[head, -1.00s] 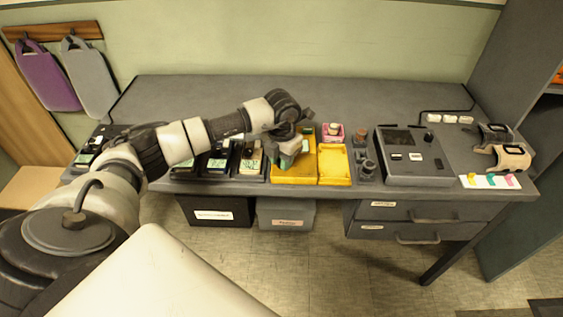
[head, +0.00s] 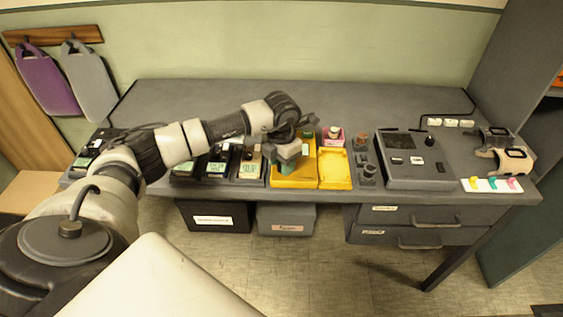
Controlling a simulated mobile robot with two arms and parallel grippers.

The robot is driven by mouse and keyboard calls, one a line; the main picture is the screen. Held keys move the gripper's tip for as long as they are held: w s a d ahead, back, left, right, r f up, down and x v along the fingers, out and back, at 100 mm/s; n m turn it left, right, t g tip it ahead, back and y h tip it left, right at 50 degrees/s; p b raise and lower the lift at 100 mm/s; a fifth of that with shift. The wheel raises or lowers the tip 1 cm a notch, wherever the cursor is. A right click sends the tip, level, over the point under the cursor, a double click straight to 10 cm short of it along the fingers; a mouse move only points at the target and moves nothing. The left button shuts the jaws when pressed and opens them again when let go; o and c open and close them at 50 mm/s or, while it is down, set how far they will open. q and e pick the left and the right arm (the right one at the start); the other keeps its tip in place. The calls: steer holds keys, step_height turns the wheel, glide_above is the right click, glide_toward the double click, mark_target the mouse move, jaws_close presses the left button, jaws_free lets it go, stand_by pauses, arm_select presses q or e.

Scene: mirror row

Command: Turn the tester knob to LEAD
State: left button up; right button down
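A yellow open case (head: 284,182) lies on the bench, its yellow lid part (head: 335,170) to the right. A small green round part (head: 308,135) shows at its back edge. My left gripper (head: 289,158) points down over the left part of the case and hides much of what is there. I cannot tell whether its fingers are apart, hold something or touch anything. A grey panel device (head: 412,173) with a dark screen and a round black knob (head: 429,141) stands further right. I cannot read a LEAD mark on either one. My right gripper is not in view.
Dark trays with small meters (head: 216,167) stand left of the case. A card with coloured tabs (head: 492,185) lies right. The back of the bench (head: 200,98) is clear.

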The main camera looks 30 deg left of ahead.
arm_select(q)
steer(key=shift+o, duration=0.8)
step_height(320, 180, up, 11)
steer(key=shift+b, duration=0.45)
steer(key=shift+f, duration=0.2)
